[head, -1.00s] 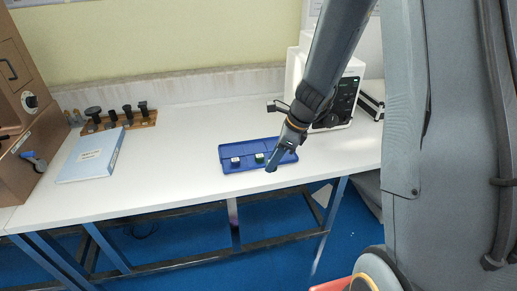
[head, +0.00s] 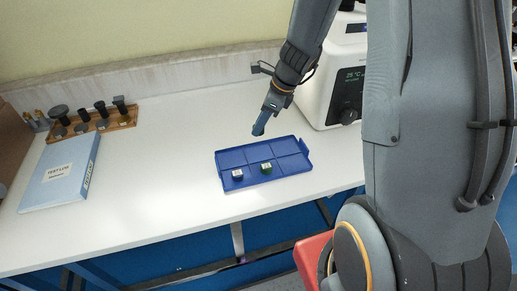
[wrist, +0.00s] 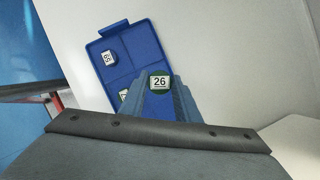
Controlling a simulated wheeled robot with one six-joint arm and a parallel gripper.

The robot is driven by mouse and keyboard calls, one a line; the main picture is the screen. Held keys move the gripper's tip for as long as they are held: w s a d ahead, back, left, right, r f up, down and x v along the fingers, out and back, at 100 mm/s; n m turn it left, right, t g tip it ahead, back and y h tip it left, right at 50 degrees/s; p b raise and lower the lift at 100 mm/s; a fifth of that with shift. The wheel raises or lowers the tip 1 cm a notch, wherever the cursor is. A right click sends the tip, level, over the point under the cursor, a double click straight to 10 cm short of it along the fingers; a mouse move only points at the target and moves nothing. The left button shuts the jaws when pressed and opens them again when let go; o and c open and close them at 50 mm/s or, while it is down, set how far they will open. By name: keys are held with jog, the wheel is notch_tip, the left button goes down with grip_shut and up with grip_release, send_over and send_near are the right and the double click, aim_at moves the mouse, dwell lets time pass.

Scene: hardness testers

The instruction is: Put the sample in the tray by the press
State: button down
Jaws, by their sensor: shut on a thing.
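In the wrist view my gripper (wrist: 159,96) is shut on a sample (wrist: 160,82) with a green rim and a white label reading 26. In the head view my gripper (head: 259,130) appears just behind the back edge of the blue tray (head: 290,146), pointing down; the held sample is hard to make out there. The tray has several compartments. Two samples with white labels sit in its front row: one dark (head: 237,174) at front left, one green (head: 267,168) at front middle. In the wrist view one tray sample (wrist: 108,57) is clear, another (wrist: 124,95) is partly hidden by a finger.
A white machine (head: 331,92) with a lit display stands behind and right of the tray. A blue-white book (head: 62,174) and a wooden rack (head: 98,124) of dark parts are at left. The white bench (head: 175,150) between book and tray is clear.

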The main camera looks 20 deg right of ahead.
notch_tip(320, 180, down, 5)
jog(key=shift+d+f, duration=0.1)
jog(key=shift+d, duration=0.05)
jog(key=shift+f, duration=2.1)
jog(key=shift+f+b, duration=0.15)
jog(key=shift+b, duration=0.15)
jog(key=c, duration=1.7)
grip_release()
jog(key=shift+o, duration=0.4)
